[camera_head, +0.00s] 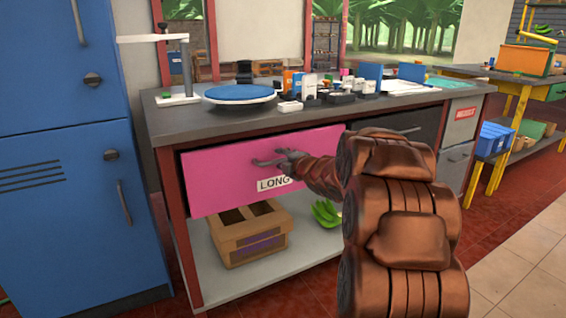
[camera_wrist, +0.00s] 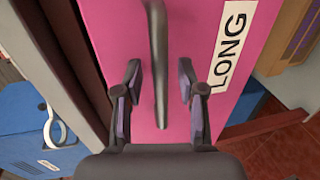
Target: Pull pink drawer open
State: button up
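The pink drawer (camera_head: 225,172) is in the grey-topped workbench, with a white label reading LONG. Its front stands a little out from the frame on the left, with a dark gap behind it. Its dark bar handle (camera_head: 268,161) is on the front. My gripper (camera_head: 290,158) is at the handle's right end. In the wrist view, the handle (camera_wrist: 158,65) runs between the two fingers of my gripper (camera_wrist: 162,85). The fingers are apart, with gaps on both sides of the handle. The pink front (camera_wrist: 195,40) fills the middle.
A blue cabinet (camera_head: 65,190) stands close on the left. A cardboard box (camera_head: 246,240) and green bananas (camera_head: 326,213) lie on the shelf below the drawer. The bench top (camera_head: 215,124) holds a blue turntable (camera_head: 239,93) and many small items. A dark drawer is to the right.

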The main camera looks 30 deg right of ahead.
grip_shut()
dwell(0.3)
dwell(0.5)
